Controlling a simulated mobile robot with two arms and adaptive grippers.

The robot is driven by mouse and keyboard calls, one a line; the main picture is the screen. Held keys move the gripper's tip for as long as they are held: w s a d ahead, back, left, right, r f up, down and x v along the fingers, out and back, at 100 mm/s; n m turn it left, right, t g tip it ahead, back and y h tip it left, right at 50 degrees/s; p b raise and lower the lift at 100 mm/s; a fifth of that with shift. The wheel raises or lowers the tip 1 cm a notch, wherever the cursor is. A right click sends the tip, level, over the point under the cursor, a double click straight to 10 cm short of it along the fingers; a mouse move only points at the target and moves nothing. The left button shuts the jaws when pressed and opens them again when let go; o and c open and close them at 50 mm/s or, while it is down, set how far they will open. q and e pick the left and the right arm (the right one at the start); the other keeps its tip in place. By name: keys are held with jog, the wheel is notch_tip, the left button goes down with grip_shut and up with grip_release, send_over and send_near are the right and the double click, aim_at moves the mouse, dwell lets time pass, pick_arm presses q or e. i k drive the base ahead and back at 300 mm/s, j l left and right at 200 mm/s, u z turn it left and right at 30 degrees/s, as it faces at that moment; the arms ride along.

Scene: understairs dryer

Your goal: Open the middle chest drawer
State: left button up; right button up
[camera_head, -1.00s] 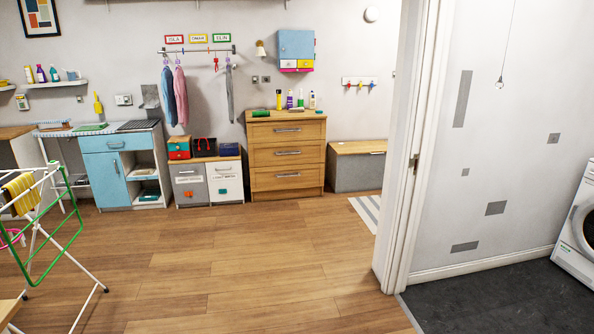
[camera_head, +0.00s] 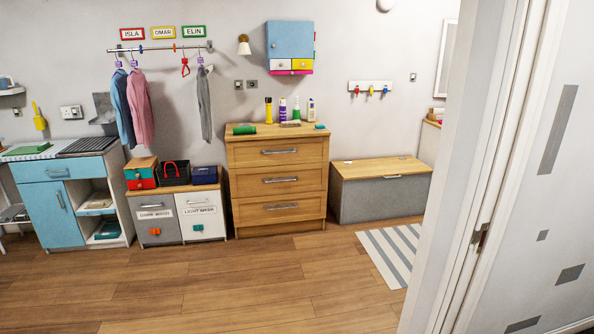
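The wooden chest (camera_head: 238,185) stands against the back wall, near the centre of the head view. Neither of my grippers is in view.
Bottles and small items stand on the chest top. Left of it is a low unit with two laundry bins (camera_head: 202,216); right is a grey storage bench (camera_head: 382,194). A striped rug (camera_head: 391,252) lies ahead of a white door frame (camera_head: 490,170). The wooden floor (camera_head: 240,285) before the chest is clear.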

aim_at(244, 183)
jog(key=i, duration=2.3)
